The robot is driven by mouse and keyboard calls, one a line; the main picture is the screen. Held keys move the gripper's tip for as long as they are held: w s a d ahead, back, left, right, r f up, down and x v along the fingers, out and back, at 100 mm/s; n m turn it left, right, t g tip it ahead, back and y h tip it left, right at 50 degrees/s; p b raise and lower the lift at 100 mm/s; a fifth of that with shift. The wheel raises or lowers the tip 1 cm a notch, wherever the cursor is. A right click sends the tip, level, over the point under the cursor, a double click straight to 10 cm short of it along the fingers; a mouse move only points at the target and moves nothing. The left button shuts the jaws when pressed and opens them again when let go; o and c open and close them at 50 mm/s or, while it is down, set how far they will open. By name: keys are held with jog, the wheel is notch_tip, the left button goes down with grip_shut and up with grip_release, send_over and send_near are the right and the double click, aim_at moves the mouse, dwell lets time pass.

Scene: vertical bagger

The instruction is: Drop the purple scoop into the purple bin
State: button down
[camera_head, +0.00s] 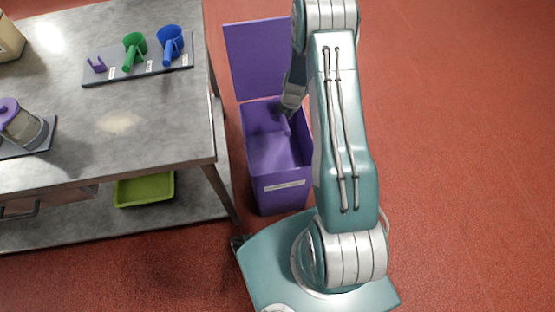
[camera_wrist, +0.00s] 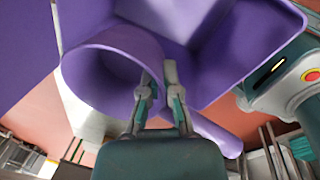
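The purple bin (camera_head: 282,193) stands on the floor beside the table, its purple lid (camera_head: 259,58) raised at the back. My gripper (camera_head: 288,108) is over the bin's opening. In the wrist view, my gripper (camera_wrist: 157,78) is shut on the purple scoop (camera_wrist: 98,82), near the right side of its cup. The cup opening faces the wrist camera and the handle (camera_wrist: 218,135) points to the lower right. The bin's inside (camera_wrist: 232,52) shows behind the scoop. In the head view the scoop (camera_head: 285,124) is a small part under my gripper, mostly hidden.
The metal table (camera_head: 150,150) is left of the bin. On it a dark rack (camera_head: 105,78) holds a green scoop (camera_head: 134,50), a blue scoop (camera_head: 170,43) and a small purple holder (camera_head: 97,65). A green tray (camera_head: 144,190) lies on the lower shelf. The red floor on the right is clear.

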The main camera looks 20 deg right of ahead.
jog(key=shift+a+f, duration=0.1)
jog(key=shift+f, duration=2.1)
jog(key=c, duration=0.7)
grip_release()
jog(key=r, duration=0.4)
jog(key=s+r, duration=0.1)
jog(key=r, duration=0.2)
jog(key=s+r, duration=0.1)
jog(key=r, duration=0.3)
jog(key=shift+d+r, duration=0.3)
jog(key=shift+r, duration=0.05)
jog(key=shift+w, duration=0.1)
